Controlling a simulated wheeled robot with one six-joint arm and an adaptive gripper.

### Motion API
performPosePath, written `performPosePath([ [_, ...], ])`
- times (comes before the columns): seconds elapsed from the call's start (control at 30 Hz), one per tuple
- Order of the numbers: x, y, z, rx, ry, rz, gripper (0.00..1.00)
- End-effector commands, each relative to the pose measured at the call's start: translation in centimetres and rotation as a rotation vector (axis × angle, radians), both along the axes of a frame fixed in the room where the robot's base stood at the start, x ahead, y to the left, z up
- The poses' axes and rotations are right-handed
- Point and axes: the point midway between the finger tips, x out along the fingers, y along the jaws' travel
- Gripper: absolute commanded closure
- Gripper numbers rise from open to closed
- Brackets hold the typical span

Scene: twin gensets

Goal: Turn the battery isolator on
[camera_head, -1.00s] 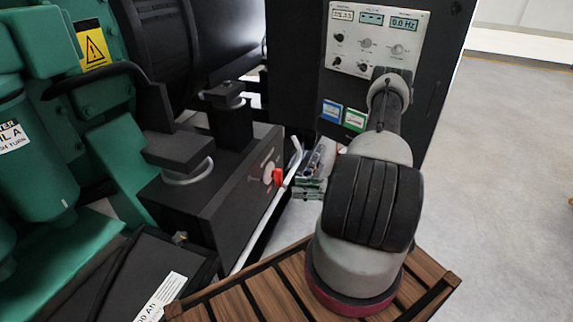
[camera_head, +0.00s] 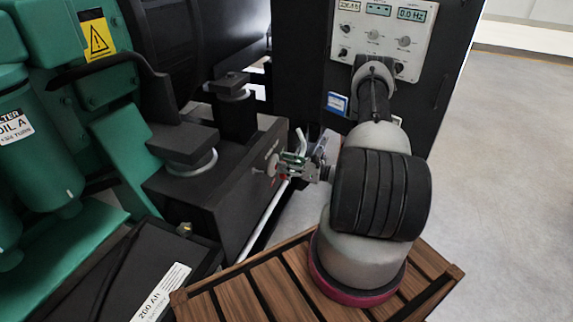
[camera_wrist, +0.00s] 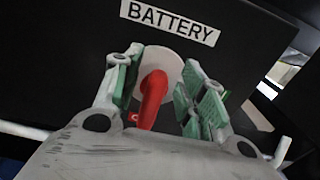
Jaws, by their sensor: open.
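The battery isolator is a red handle (camera_wrist: 152,98) on a pale round plate (camera_wrist: 160,62), under a white BATTERY label (camera_wrist: 170,22) on a black box. In the wrist view the handle points down and slightly left. My gripper (camera_wrist: 158,92) is open, with a green-padded finger on either side of the handle; I cannot tell whether either finger touches it. In the head view my gripper (camera_head: 285,164) is at the box's face and hides most of the handle. A bit of the plate (camera_head: 271,165) shows beside it.
A black control panel cabinet (camera_head: 440,100) stands behind my arm. Green engine parts (camera_head: 125,160) and a 200 Ah battery (camera_head: 130,285) are at the left. A slatted wooden platform (camera_head: 250,290) lies below. Open floor (camera_head: 510,190) is at the right.

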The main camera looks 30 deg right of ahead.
Motion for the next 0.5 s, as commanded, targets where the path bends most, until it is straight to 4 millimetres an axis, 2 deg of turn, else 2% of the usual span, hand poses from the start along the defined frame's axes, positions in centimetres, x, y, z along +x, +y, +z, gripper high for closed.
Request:
performPosePath([
  [0.07, -0.01, -0.01, 0.00, 0.000, 0.000, 0.000, 0.63],
  [0.27, -0.03, -0.01, 0.00, 0.000, 0.000, 0.000, 0.99],
  [0.5, -0.05, 0.00, 0.00, -0.005, -0.004, 0.001, 1.00],
])
